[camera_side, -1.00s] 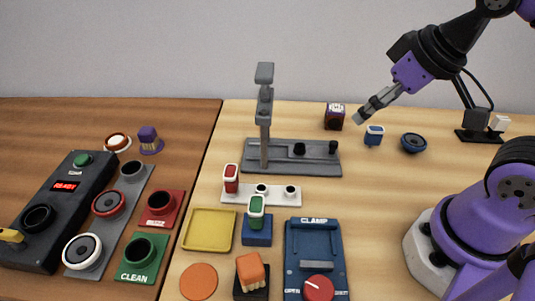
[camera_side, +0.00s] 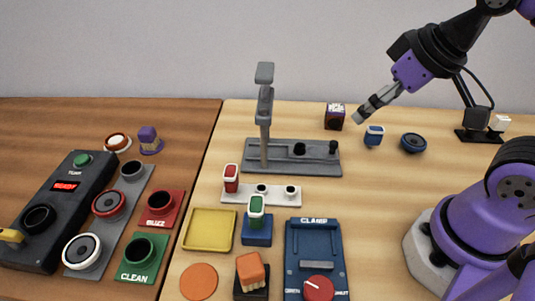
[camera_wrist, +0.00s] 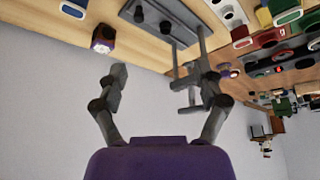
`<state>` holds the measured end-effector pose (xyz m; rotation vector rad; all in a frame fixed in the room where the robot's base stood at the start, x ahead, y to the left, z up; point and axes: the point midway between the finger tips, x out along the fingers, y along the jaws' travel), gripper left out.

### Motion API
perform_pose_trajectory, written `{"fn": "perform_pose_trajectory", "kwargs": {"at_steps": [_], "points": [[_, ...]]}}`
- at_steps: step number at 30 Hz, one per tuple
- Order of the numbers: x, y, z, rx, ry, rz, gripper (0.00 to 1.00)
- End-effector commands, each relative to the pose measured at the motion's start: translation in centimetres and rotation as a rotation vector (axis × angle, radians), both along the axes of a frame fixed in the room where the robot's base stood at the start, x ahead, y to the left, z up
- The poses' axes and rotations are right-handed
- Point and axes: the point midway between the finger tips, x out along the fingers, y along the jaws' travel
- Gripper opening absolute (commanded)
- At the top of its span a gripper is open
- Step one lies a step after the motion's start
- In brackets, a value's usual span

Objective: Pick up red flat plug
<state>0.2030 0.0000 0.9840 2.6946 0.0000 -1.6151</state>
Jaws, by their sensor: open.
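A red plug (camera_side: 231,173) with a pale-edged flat face stands upright in the left end of a white rack (camera_side: 262,194); the rack's other two sockets are empty. My gripper (camera_side: 362,116) is in the air above the back right of the table, well to the right of the red plug and holding nothing. In the wrist view, my gripper's two fingers (camera_wrist: 153,88) are spread apart with nothing between them.
A grey stand with an upright post (camera_side: 292,165) is behind the rack. A green plug in a blue block (camera_side: 257,230), a yellow tray (camera_side: 209,245) and a blue clamp base (camera_side: 302,246) are in front. A small blue piece (camera_side: 374,136) and a dark box (camera_side: 334,117) are near my gripper.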

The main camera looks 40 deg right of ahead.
Motion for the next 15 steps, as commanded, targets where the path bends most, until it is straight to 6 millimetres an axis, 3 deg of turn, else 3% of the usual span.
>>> {"fn": "perform_pose_trajectory", "kwargs": {"at_steps": [7,15], "points": [[0.1,0.0,5.5,0.000,-0.009,0.000,0.81],[5.7,5.4,6.5,-0.022,0.046,0.316,0.81]]}}
